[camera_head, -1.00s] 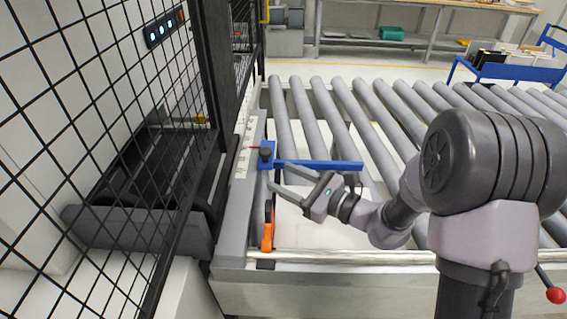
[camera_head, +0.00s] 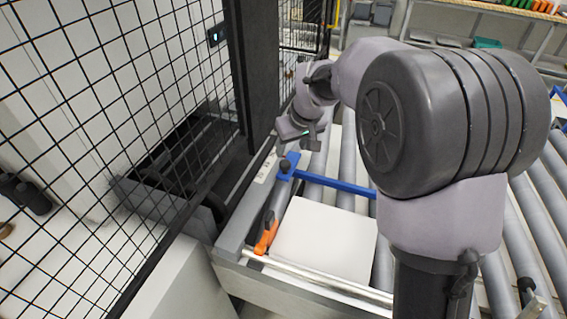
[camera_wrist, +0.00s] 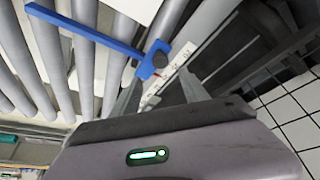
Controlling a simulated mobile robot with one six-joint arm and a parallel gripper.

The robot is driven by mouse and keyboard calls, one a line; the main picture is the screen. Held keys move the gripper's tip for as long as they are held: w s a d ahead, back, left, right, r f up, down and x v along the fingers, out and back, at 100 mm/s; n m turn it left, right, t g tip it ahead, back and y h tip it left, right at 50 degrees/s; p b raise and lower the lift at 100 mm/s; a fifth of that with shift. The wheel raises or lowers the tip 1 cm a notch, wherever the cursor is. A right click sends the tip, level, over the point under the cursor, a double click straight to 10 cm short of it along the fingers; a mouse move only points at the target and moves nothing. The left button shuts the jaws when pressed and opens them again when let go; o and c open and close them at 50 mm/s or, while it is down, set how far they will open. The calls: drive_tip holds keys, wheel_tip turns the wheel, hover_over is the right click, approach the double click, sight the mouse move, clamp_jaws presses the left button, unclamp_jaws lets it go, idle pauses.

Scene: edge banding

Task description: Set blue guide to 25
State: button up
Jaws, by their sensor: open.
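The blue guide (camera_head: 335,183) is a bar across the rollers with a bracket and a dark knob (camera_head: 284,167) at its left end, on the side rail. In the wrist view the blue guide (camera_wrist: 104,37) runs from the top left to its bracket and knob (camera_wrist: 159,60). A red pointer and a white scale strip (camera_wrist: 166,87) lie beside the bracket; the numbers are too small to read. My gripper (camera_head: 300,140) is above the rail, just beyond the bracket. Its fingers (camera_wrist: 160,92) are apart and empty, with the bracket beyond them in the wrist view.
A white panel (camera_head: 325,238) lies on the near rollers. A black mesh fence (camera_head: 110,120) and a dark post (camera_head: 250,70) stand left of the rail. Rollers extend to the right.

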sight(285, 163)
drive_tip(key=b+x, duration=0.1)
drive_tip(key=x, duration=0.8)
drive_tip(key=shift+a+f+b, duration=0.1)
drive_tip(key=shift+f+b, duration=0.2)
clamp_jaws()
idle(0.8)
